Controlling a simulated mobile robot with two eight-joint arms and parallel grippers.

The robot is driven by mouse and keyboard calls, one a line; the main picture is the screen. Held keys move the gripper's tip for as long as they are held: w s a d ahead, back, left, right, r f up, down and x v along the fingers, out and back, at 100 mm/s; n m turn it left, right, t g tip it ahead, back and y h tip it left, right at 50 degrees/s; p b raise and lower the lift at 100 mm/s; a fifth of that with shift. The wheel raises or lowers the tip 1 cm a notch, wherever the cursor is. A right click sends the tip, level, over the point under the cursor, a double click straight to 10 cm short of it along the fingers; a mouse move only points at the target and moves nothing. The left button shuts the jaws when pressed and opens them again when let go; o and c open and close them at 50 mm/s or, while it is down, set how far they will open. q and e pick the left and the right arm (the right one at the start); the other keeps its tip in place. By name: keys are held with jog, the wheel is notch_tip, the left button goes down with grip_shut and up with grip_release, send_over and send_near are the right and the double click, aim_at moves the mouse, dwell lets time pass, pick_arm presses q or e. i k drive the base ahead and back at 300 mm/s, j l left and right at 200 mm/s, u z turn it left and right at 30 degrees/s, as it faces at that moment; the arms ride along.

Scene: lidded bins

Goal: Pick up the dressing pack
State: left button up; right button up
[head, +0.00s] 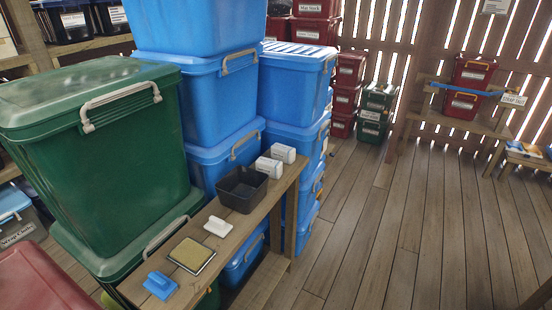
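Two small white boxes (276,160) with dark print stand at the far end of a narrow wooden bench (221,258). They look like packs, but the print is too small to read, so I cannot tell whether either is the dressing pack. A black open tray (242,189) is just in front of them. Nearer on the bench are a white block with a raised grip (218,226), a flat tan pad with a dark edge (191,255) and a blue block with a raised grip (160,285). Neither of my grippers is in view.
Large green bins (110,160) and stacked blue bins (215,100) stand along the bench's left side. Red bins (345,95) and dark green bins (375,115) are stacked at the back. A wooden stand with red bins (466,88) is at the right. The plank floor (390,230) is clear.

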aim_at(284, 154)
jog(key=i+l+u, duration=0.2)
jog(key=u, duration=0.3)
jog(key=i+l+u, duration=0.15)
jog(key=u, duration=0.3)
jog(key=i+l+u, duration=0.1)
jog(key=l, duration=0.25)
jog(key=i+l+u, duration=0.15)
jog(key=l, duration=0.25)
jog(key=l+u, duration=0.1)
jog(key=l, duration=0.3)
jog(key=i+l, duration=0.1)
jog(key=l, duration=0.4)
jog(key=i+l, duration=0.15)
jog(key=l, duration=0.3)
jog(key=i+l, duration=0.1)
jog(key=l, duration=0.4)
jog(key=i+l+u, duration=0.1)
jog(key=l, duration=0.4)
